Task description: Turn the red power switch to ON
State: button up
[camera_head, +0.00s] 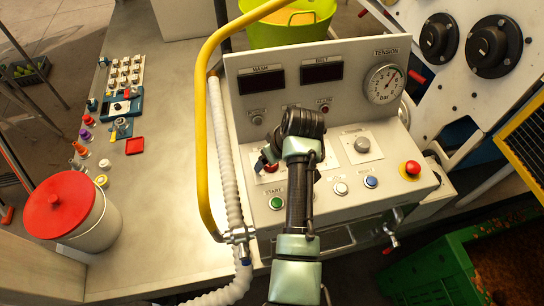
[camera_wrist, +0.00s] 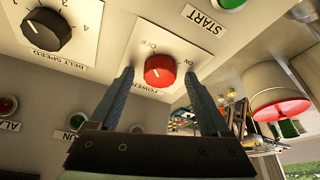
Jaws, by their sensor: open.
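The red power switch (camera_wrist: 160,70) is a round knob on a white plate in the wrist view, with OFF, ON and POWER lettering around it, seen upside down. A small pale mark shows on the knob's face; I cannot tell surely which label it points to. My gripper (camera_wrist: 159,74) is open, with one blue finger on each side of the knob. I cannot tell whether either finger touches it. In the head view, the switch (camera_head: 270,168) is mostly hidden by my gripper (camera_head: 266,158) and arm, on the sloped control panel (camera_head: 325,200).
The black belt speed knob (camera_wrist: 47,30) is beside the switch plate. A green start button (camera_head: 276,203), a white button (camera_head: 341,188), a blue button (camera_head: 371,181) and a red mushroom button (camera_head: 411,169) are close by. A yellow rail (camera_head: 202,120) stands left of the panel.

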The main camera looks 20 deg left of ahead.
grip_shut()
jog(key=shift+r+m, duration=0.1)
jog(key=shift+m, duration=0.2)
jog(key=m+p, duration=0.1)
jog(key=m+t+h+p, duration=0.1)
jog(key=m, duration=0.1)
jog(key=shift+s+a+m+p, duration=0.15)
jog(key=shift+m+p, duration=0.15)
jog(key=m+t+h+p, duration=0.1)
jog(key=m, duration=0.3)
jog(key=shift+a, duration=0.1)
jog(key=m+h, duration=0.2)
jog(key=m, duration=0.3)
jog(key=shift+a, duration=0.1)
jog(key=m+h+b, duration=0.2)
jog(key=m, duration=0.2)
jog(key=shift+a+m+b, duration=0.1)
jog(key=shift+m+b, duration=0.2)
jog(key=shift+m, duration=0.1)
jog(key=shift+g, duration=0.3)
